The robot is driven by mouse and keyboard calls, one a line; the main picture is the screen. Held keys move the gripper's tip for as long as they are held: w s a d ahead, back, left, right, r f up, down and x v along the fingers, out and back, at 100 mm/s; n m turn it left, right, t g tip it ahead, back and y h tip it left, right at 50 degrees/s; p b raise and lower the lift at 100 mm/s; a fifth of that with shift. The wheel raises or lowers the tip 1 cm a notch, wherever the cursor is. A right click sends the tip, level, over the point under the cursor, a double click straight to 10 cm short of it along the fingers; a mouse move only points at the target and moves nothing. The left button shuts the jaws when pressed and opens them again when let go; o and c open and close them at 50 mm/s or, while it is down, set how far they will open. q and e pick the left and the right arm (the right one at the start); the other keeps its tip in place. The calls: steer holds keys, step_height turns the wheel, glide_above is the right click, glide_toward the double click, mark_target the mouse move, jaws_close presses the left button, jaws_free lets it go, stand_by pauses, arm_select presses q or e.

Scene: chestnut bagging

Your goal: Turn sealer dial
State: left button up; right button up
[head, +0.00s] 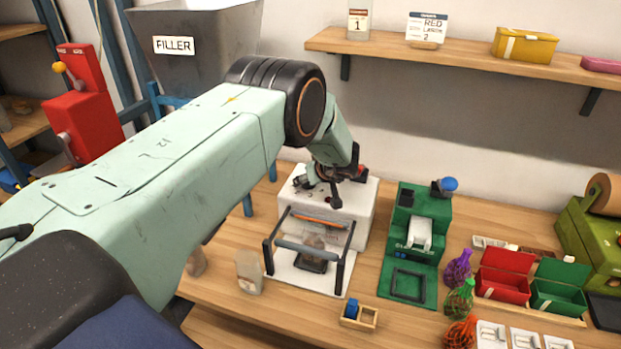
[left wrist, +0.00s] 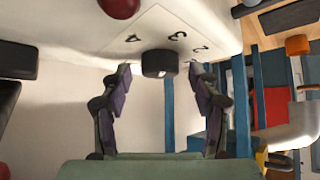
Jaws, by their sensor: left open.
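The sealer (head: 357,211) is a white box on the wooden table, with a black-framed bar and a white plate at its front. In the left wrist view the dial (left wrist: 158,63) is a short black knob on a white panel marked with upside-down numbers including 2, 3 and 4. My left gripper (left wrist: 162,76) is open there, its fingertips apart on either side of the dial with gaps showing. Contact with the knob is not visible. My right gripper is not in view.
A green machine (head: 416,225) stands right of the sealer. Red and green boxes and net bags stand farther right. A grey filler hopper (head: 203,50) stands behind my arm.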

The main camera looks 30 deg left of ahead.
arm_select(q)
steer(key=shift+f, duration=0.15)
steer(key=v, duration=1.2)
